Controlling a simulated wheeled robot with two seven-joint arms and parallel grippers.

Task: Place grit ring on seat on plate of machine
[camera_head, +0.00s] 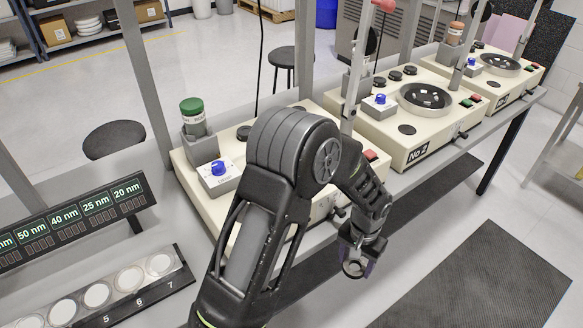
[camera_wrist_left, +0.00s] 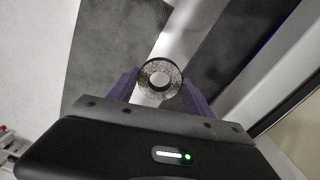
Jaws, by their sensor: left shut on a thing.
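My left gripper (camera_head: 360,258) is shut on the grit ring (camera_head: 354,268). It holds the ring in the air in front of the machines' bench, above the floor side. In the left wrist view the grit ring (camera_wrist_left: 160,79) is a speckled grey ring with a round hole, between purple fingers (camera_wrist_left: 159,90). The nearest machine (camera_head: 190,165) is cream with a blue knob; my arm hides its plate and seat. The machine marked No 2 (camera_head: 390,137) has a dark round plate (camera_head: 425,96) with small pale pieces on it. A third machine (camera_head: 510,78) with a similar plate stands farther right. My right gripper is out of view.
A black rack (camera_head: 125,290) with pale discs lies at lower left, under a sign with nm sizes (camera_head: 75,222). Grey upright posts (camera_head: 143,85) stand along the bench. Dark mats (camera_head: 480,275) cover the floor at right; stools stand behind.

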